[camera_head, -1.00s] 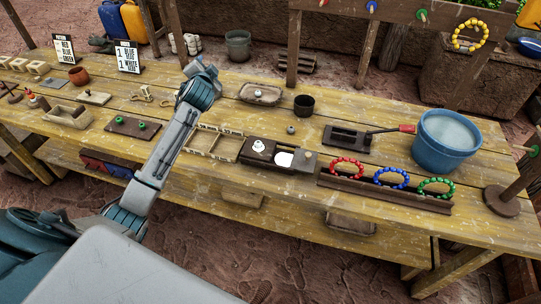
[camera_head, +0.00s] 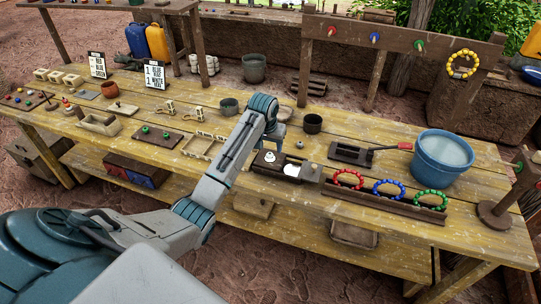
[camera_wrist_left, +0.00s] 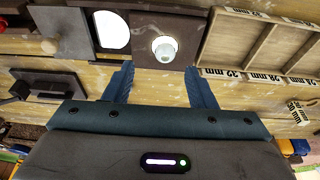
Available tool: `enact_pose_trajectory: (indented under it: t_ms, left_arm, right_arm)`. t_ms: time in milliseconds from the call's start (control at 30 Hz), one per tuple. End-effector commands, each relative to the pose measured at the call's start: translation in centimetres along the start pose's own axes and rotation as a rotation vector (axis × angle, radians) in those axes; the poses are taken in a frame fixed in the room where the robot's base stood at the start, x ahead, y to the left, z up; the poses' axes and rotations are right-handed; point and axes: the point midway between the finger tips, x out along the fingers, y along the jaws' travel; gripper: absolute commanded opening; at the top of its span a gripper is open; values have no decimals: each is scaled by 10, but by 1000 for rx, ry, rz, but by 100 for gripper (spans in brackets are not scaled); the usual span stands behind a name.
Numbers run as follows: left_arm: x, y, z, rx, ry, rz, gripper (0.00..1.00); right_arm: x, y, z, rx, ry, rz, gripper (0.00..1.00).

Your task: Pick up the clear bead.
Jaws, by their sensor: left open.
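The clear bead (camera_head: 270,157) is a small pale dome on the left part of a dark brown block (camera_head: 270,167) on the bench. In the left wrist view the clear bead (camera_wrist_left: 164,48) looks whitish and rounded, beside a bright white disc (camera_wrist_left: 112,30). My left gripper (camera_head: 277,142) is over the back of the block, pointing down. In the wrist view its two blue fingers (camera_wrist_left: 160,88) are apart, with nothing between them; the bead lies beyond the tips, roughly centred. My right gripper is in neither view.
A sectioned wooden tray (camera_head: 203,146) with size labels is left of the block. A dark cup (camera_head: 313,123) and a small grey piece (camera_head: 300,145) are behind it. Red, blue and green bead rings (camera_head: 389,188) stand on a rack to the right, near a blue bucket (camera_head: 443,157).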

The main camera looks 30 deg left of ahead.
Motion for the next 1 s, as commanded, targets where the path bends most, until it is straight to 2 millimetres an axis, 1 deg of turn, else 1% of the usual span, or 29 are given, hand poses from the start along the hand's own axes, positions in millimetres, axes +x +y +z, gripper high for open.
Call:
enact_pose_trajectory:
  t_ms: [167, 333, 400, 500, 600, 767, 800, 867, 1000]
  left_arm:
    - [11, -2, 0, 1, -1, -1, 51]
    - [34, -8, -1, 0, -3, -2, 51]
    - [44, -8, -1, 1, -1, -1, 51]
    - [54, -8, -1, 2, 1, -1, 51]
    - [58, -8, -1, 2, 1, -2, 51]
    - [58, -8, -1, 2, 2, -2, 51]
    - [58, -8, -1, 2, 2, -2, 47]
    - [58, -8, -1, 2, 2, -2, 35]
    - [58, -8, -1, 2, 2, -2, 8]
  right_arm:
    - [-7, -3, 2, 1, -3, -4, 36]
    - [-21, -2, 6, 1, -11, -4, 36]
    - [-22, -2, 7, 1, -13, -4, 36]
    - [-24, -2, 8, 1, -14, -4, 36]
    - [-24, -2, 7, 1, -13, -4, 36]
    - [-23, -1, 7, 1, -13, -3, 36]
    - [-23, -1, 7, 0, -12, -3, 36]
    - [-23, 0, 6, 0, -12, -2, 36]
    - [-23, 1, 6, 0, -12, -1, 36]
